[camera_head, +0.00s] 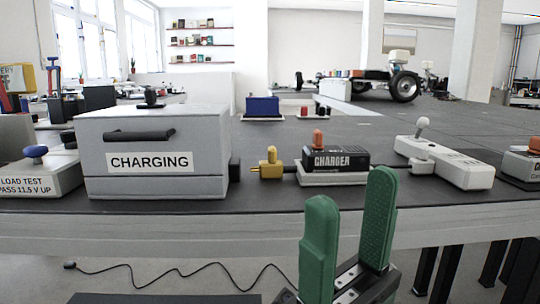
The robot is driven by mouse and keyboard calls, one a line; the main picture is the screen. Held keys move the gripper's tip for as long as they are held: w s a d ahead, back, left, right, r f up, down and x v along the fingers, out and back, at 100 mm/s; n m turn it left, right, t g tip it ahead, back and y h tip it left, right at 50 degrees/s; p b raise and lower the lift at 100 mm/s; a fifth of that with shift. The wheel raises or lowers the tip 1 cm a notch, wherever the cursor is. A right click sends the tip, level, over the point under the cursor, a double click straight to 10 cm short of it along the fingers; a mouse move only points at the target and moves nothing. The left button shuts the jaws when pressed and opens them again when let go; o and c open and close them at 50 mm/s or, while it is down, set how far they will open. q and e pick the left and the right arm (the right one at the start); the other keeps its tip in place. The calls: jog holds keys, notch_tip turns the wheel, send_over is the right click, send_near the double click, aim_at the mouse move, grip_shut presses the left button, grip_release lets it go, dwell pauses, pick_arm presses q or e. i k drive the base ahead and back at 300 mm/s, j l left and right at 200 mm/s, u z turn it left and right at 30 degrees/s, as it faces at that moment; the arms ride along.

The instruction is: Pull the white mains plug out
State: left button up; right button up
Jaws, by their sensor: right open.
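The white mains plug (419,152) sits in the left part of a white power strip (455,168) on the right side of the bench. A pale round knob stands up from the plug. A cable runs from it left toward the black charger (335,159). My right gripper (351,192) has two green fingers spread apart, with nothing between them. It is in front of the bench edge, to the left of the plug and nearer the camera. My left gripper is out of view.
A grey CHARGING box (151,150) stands on the left of the bench, with a load test unit (36,178) beside it. A yellow connector (270,164) lies beside the charger. Another device (522,163) is at the right edge. Bare bench (400,124) lies behind the power strip.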

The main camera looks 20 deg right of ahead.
aim_at(421, 164)
jog(key=k+j+z, duration=0.1)
jog(key=z, duration=1.4)
